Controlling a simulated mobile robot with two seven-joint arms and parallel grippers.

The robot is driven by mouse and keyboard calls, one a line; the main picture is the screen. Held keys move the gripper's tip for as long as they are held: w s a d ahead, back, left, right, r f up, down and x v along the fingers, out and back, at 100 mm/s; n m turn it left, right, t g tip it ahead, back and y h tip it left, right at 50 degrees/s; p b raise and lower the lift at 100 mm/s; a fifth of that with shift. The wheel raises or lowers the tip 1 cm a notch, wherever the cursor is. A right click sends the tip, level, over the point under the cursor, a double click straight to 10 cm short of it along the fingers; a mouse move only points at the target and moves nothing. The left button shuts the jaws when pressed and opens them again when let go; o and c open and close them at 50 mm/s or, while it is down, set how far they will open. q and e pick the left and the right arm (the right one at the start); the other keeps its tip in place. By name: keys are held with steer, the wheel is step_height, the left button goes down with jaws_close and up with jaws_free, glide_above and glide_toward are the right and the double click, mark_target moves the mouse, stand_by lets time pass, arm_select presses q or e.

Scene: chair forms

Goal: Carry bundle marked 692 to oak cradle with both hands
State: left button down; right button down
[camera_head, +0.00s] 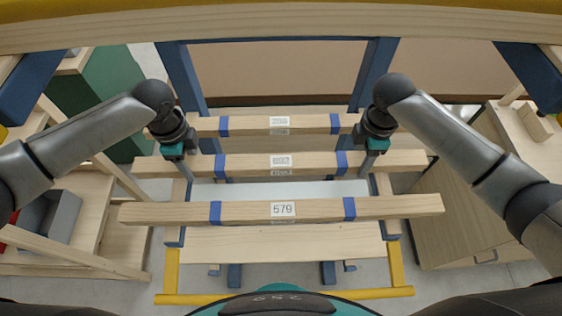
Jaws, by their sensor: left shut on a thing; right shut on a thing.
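Three long pale wood bundles with blue bands lie crosswise, one behind another. The middle bundle (312,162) carries a small blurred label that seems to read 692. My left gripper (185,171) is shut on it left of its left band, and my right gripper (368,168) is shut on it right of its right band. The bundle looks level. The nearest bundle (390,208) is marked 579. The far bundle (305,125) has a label too blurred to read. I cannot tell which wooden structure is the oak cradle.
A blue-posted frame (184,80) stands behind the bundles. A wooden board (285,243) and a yellow rail (200,299) lie nearer me. A shelf with a grey bin (52,220) is at left, a wooden cabinet (470,215) at right. A yellow-edged beam (280,25) crosses the top.

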arm_select(q)
steer(key=shift+r, duration=0.2)
arm_select(e)
steer(key=shift+r, duration=0.2)
